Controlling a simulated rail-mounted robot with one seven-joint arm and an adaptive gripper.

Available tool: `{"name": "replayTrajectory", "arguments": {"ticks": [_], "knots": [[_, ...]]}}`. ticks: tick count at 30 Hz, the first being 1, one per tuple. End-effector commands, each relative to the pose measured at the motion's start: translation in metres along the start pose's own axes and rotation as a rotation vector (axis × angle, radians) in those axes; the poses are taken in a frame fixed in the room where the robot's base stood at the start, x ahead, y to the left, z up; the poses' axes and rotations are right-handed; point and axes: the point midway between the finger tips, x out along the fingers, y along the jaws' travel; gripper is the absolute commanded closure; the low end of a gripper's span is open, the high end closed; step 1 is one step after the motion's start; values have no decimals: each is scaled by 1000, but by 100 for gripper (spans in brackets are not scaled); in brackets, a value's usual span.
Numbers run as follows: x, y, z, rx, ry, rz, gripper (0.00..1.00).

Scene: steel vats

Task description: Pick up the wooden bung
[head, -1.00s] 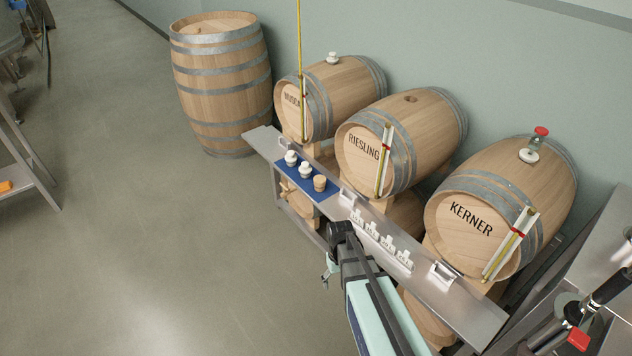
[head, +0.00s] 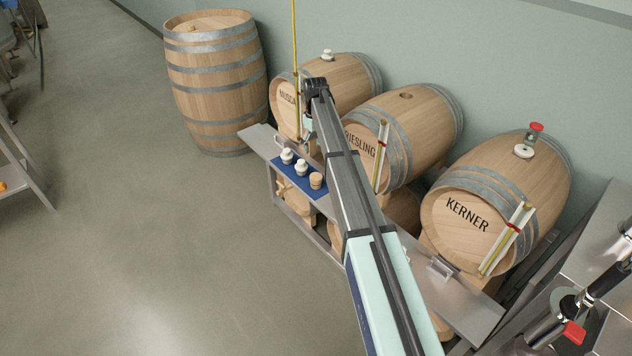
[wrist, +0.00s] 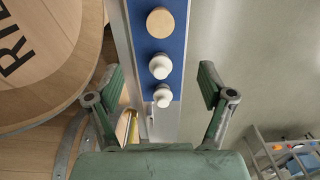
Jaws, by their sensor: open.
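The wooden bung (head: 316,180) is a small tan plug on the blue mat (head: 317,193) on the steel shelf. In the wrist view the bung (wrist: 160,22) is a pale round disc near the top edge, beyond my fingertips. Two white bungs (head: 301,167) (head: 286,156) stand in line with it on the mat. My gripper (wrist: 160,80) is open and empty, its two fingers on either side of the mat and the white bungs. In the head view my gripper (head: 307,145) is above the shelf behind the mat, partly hidden by my arm.
Barrels marked RIESLING (head: 400,130) and KERNER (head: 505,200) lie behind the steel shelf (head: 465,303). A third barrel (head: 345,85) carries a white bung on top. An upright gauge tube (head: 296,90) stands close to my gripper.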

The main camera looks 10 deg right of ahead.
Motion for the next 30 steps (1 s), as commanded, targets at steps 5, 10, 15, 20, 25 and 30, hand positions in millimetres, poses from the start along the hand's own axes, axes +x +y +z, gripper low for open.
{"name": "replayTrajectory", "arguments": {"ticks": [5, 10, 15, 20, 25, 30], "knots": [[35, -1, 2, 1, -3, -1, 19], [68, -1, 2, 2, -3, -2, 19], [94, 0, 1, 2, -1, -1, 19], [106, 0, 1, 2, -1, 0, 19], [112, -1, 2, 2, -1, 0, 19], [132, -1, 5, 3, -2, -1, 19]]}}
